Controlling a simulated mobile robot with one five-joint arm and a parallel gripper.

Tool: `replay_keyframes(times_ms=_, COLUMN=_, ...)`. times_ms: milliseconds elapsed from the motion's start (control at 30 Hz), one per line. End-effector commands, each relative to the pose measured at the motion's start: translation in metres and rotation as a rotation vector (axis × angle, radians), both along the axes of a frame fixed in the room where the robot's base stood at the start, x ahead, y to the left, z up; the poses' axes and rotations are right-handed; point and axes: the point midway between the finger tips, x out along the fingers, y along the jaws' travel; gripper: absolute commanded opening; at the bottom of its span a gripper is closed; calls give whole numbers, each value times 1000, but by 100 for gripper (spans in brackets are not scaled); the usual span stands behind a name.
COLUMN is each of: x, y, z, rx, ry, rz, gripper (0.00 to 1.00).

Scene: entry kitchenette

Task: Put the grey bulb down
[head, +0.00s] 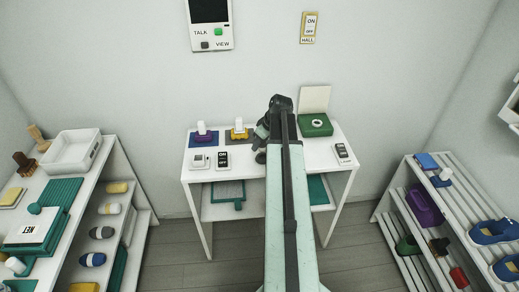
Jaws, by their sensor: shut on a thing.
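My gripper (261,146) is over the middle of the white table, at the far end of my arm. It is small and dark in the head view and is shut on the grey bulb, which the gripper and arm hide almost wholly. A white bulb in a purple base (201,136) stands on a blue mat at the table's left. Another white bulb in a yellow base (239,131) stands on a dark mat, just left of my gripper. I cannot tell how far above the tabletop the gripper is.
A green box with an open lid (316,127) stands right of my arm. A small white device (200,161) and an ON/OFF switch (223,160) lie at the front left. Shelves stand on both sides.

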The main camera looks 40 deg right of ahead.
Motion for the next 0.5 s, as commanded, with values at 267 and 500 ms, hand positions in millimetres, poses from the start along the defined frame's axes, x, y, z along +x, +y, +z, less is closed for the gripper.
replay_keyframes(times_ms=267, x=-7, y=-5, z=-31, rx=1, ry=0, rz=-13, gripper=0)
replay_keyframes(times_ms=500, x=-8, y=-6, z=-35, rx=0, ry=0, rz=-14, gripper=0)
